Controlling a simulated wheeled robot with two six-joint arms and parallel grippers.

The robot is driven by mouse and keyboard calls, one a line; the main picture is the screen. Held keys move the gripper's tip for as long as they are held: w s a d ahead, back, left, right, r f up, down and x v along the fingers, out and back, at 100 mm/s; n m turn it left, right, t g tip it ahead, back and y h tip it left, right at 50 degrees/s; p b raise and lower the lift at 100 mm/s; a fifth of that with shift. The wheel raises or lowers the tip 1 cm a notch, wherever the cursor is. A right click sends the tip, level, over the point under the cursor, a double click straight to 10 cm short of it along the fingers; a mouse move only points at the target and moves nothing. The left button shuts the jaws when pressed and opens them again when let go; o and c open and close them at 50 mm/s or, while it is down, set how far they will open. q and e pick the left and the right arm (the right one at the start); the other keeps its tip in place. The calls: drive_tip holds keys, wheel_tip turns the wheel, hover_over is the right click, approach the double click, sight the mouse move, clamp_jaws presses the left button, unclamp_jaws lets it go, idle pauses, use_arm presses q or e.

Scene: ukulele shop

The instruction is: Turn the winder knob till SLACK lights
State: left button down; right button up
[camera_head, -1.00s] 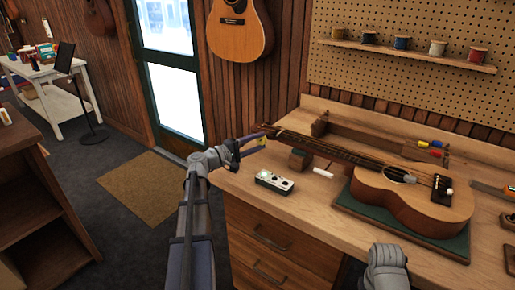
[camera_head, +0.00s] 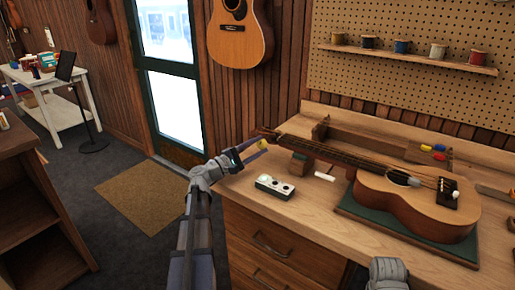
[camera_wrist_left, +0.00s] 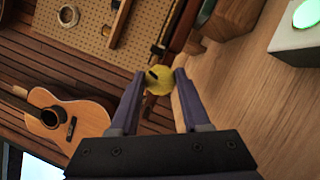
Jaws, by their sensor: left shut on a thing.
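The yellow winder knob (camera_wrist_left: 160,80) with a dark mark sits between my left fingertips in the left wrist view. My right gripper's fingers are out of view.
A wooden neck rest (camera_head: 301,163) and a white cylinder (camera_head: 325,176) are close to the neck. A wooden rack with coloured handles (camera_head: 433,152) lies behind the ukulele. The bench front (camera_head: 300,213) is clear. A guitar (camera_head: 240,38) hangs on the wall.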

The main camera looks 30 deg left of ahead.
use_arm(q)
drive_tip(key=c, duration=0.7)
unclamp_jaws()
drive_tip(key=shift+o, duration=0.2)
drive_tip(key=b+v, duration=0.1)
drive_tip(key=v, duration=0.6)
drive_tip(key=shift+s+a+f, duration=0.15)
drive_tip(key=shift+s, duration=0.2)
